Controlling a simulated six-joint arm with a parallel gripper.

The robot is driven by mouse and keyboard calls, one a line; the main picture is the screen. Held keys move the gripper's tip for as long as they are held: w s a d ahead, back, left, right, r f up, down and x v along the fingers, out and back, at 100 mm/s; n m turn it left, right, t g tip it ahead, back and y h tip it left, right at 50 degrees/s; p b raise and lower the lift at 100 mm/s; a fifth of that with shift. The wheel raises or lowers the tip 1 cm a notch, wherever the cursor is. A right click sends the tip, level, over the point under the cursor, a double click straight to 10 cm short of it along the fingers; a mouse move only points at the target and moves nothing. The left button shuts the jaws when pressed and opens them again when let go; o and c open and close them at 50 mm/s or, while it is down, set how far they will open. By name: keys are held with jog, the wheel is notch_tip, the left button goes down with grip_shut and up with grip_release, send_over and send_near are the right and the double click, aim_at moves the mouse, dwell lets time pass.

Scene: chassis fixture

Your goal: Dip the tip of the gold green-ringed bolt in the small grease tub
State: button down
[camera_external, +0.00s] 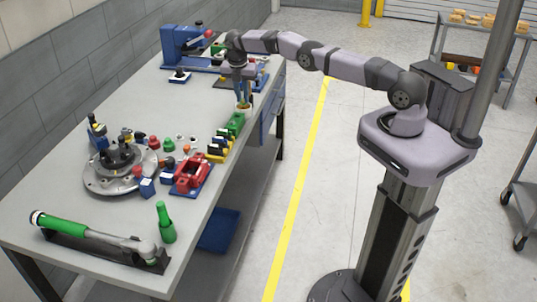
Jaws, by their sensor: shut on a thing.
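I cannot pick out the small grease tub for certain among the small parts.
A blue vise (182,45) stands at the back. A round metal fixture (105,180), a red holder (190,175) and several small coloured parts fill the middle. A green-handled tool (95,238) and a green bottle (165,222) are at the front. The left middle of the bench is clear.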

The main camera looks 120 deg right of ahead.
aim_at(242, 100)
jog(key=shift+s+d+p+v, duration=0.15)
jog(key=shift+p+v, duration=0.7)
jog(key=shift+v, duration=0.2)
jog(key=shift+s+d+p+v, duration=0.2)
jog(key=shift+p+v, duration=0.65)
jog(key=shift+v, duration=0.2)
jog(key=shift+s+d+p+v, duration=0.15)
jog(key=shift+p+v, duration=0.7)
jog(key=shift+v, duration=0.2)
jog(key=shift+r, duration=0.2)
